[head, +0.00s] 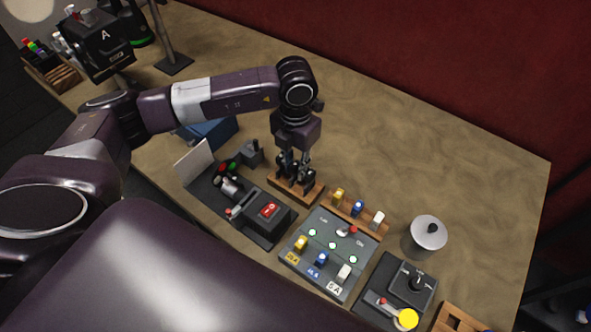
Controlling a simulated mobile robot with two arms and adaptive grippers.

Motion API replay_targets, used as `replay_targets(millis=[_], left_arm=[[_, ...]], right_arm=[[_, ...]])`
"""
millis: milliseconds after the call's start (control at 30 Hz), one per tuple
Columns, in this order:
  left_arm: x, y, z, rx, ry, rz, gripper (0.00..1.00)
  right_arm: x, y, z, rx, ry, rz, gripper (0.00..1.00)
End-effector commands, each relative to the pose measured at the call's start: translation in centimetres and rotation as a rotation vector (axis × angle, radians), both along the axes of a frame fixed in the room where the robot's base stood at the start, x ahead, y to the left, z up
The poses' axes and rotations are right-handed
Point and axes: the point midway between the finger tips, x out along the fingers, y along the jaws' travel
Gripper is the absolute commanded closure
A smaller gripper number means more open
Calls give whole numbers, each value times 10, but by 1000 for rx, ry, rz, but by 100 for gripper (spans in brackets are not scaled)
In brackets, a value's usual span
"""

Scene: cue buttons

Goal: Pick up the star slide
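My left gripper (291,172) points down over a small wooden rack (310,196) near the middle of the table. My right gripper is not in view.
Left of the rack stands a dark device with a red switch (268,210) and a white card (195,160). To the right are a grey panel (330,268) with coloured fuses, a metal canister (427,232) and a yellow-button box (407,318).

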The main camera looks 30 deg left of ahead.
Motion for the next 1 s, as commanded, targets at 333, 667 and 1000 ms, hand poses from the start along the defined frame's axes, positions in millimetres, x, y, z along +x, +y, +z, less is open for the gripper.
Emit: replay_targets(millis=[333,667,1000], left_arm=[[0,0,-1,0,0,-1,98],[0,0,0,0,0,0,100],[1,0,21,-1,-4,-1,100]], right_arm=[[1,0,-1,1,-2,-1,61],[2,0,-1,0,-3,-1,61],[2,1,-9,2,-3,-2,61]])
